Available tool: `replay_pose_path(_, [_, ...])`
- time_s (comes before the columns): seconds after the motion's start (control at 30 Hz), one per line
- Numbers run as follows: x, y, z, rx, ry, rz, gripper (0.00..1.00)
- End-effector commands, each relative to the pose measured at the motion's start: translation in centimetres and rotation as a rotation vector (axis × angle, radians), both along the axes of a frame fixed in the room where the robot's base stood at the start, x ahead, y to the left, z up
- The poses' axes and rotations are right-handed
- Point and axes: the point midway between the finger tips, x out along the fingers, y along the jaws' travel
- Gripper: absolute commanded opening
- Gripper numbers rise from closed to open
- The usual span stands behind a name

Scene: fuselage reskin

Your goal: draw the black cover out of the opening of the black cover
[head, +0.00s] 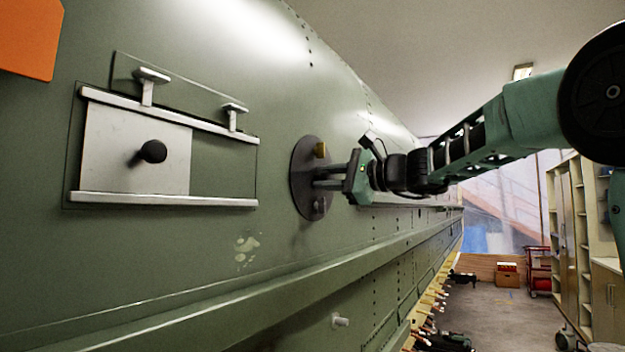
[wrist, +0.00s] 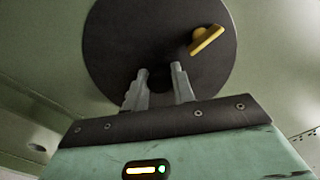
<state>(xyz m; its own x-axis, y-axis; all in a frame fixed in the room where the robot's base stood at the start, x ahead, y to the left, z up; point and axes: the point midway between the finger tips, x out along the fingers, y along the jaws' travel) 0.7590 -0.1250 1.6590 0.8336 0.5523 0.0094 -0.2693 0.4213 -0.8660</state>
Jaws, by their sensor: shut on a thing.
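The black cover (head: 301,185) is a round dark disc on the green fuselage wall, right of the centre-left panel in the head view. It fills the upper middle of the wrist view (wrist: 115,50). A yellow tab (wrist: 206,40) sits on its face, up and right of the fingers. My gripper (head: 322,178) reaches the disc from the right, its fingertips at the disc's face. The opening behind the disc is hidden.
Left of the cover, a metal sliding plate (head: 110,150) with a black knob (head: 153,151) sits between two rails. A green ledge (head: 230,285) runs along the wall below. Shelves and cabinets (head: 575,225) stand at the far right, with open floor between.

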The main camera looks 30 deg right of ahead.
Motion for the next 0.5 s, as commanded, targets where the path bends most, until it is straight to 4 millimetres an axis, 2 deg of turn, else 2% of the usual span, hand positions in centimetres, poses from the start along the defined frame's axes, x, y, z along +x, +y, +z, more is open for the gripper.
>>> replay_pose_path(0.5, [-0.78,-0.55,0.06,0.001,-0.002,0.000,0.01])
